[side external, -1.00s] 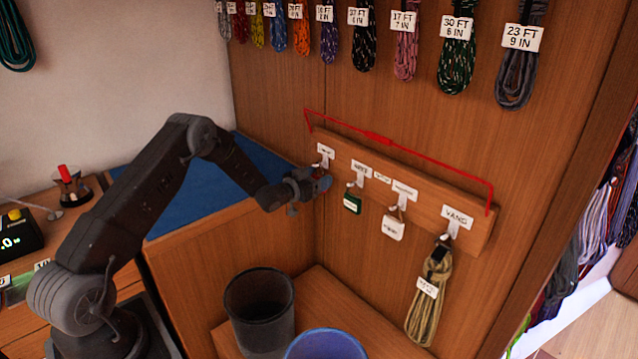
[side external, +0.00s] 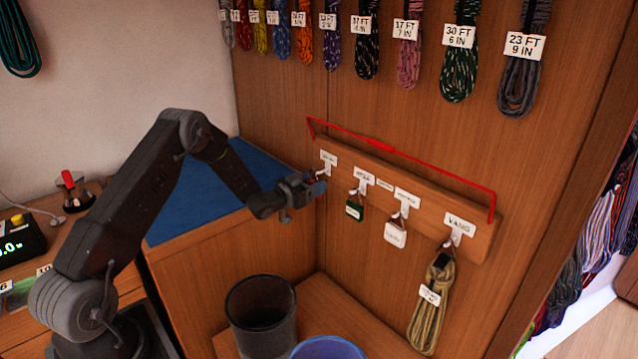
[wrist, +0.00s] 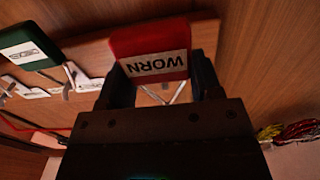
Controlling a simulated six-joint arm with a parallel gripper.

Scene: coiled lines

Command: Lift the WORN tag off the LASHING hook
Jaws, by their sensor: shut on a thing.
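The red WORN tag (wrist: 152,52) with its white label is between the two fingers of my gripper (wrist: 160,85) in the wrist view, its lettering upside down. My gripper (side external: 316,188) is shut on it in the side view, just below and beside the leftmost hook (side external: 325,171) under the small label (side external: 328,158), too blurred to read. Thin pale lines (wrist: 178,93), perhaps its cord, show below the tag in the wrist view. I cannot tell whether the cord is still around the hook.
The hook board (side external: 480,238) also holds a green tag (side external: 354,211), a white tag (side external: 396,234) and a tan coil (side external: 431,310) on the VANG hook. A red line (side external: 440,172) runs above the board. A black bin (side external: 247,330) and a blue bin (side external: 328,347) stand below.

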